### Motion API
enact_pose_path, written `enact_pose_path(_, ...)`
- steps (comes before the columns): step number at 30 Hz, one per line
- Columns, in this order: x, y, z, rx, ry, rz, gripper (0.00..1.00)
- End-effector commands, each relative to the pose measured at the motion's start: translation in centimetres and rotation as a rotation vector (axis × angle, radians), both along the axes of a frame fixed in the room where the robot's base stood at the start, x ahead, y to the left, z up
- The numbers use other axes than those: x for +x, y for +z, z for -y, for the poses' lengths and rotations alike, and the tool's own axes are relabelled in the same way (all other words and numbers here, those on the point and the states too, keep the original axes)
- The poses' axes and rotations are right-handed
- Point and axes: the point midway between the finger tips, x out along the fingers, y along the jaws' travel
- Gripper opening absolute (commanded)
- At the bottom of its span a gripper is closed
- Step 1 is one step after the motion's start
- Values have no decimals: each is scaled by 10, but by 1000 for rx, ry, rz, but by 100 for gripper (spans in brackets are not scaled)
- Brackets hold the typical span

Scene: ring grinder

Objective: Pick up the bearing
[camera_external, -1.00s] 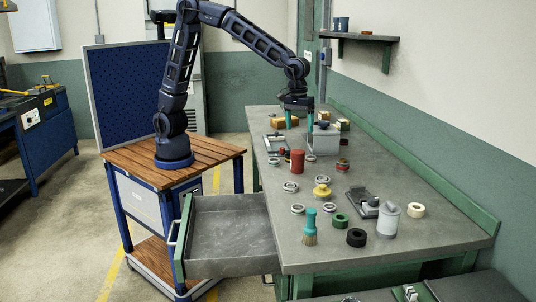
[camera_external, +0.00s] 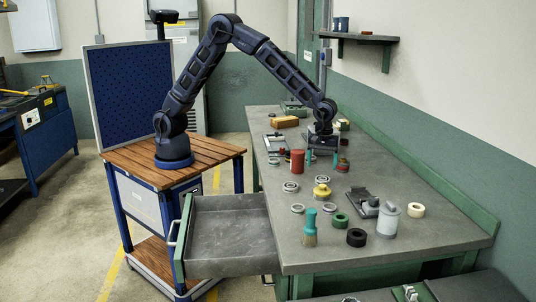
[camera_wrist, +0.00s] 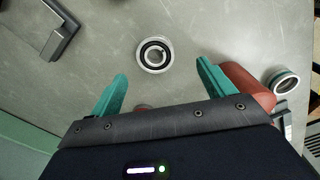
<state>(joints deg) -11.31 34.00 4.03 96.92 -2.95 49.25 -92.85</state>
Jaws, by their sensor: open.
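A ring-shaped metal bearing (camera_wrist: 154,55) with a dark inner band lies flat on the grey bench in the wrist view, just beyond my fingertips and roughly centred between them. It appears to be the silver ring (camera_external: 322,180) in front of my gripper in the external view, near the yellow part. My gripper (camera_external: 322,158) points down above the bench, its teal fingers apart with nothing held. In the wrist view my gripper (camera_wrist: 161,70) does not touch the bearing.
A red cylinder (camera_external: 297,161) stands close beside my gripper, and shows behind one finger in the wrist view (camera_wrist: 252,82). Several other rings lie about. A yellow part (camera_external: 321,192), a grey fixture (camera_external: 362,203) and a grey canister (camera_external: 388,220) stand nearer the bench front.

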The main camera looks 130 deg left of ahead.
Motion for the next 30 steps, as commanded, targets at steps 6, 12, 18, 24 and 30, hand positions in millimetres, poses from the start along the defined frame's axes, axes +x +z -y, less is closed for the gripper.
enact_pose_path(6, 1, -15, -1, 0, 0, 1, 81)
enact_pose_path(12, 6, -36, -1, -1, 1, -1, 81)
enact_pose_path(18, 8, -60, -2, -1, -1, 1, 81)
enact_pose_path(24, 8, -63, -2, 0, -1, 2, 81)
enact_pose_path(30, 8, -63, -2, 0, -1, 2, 54)
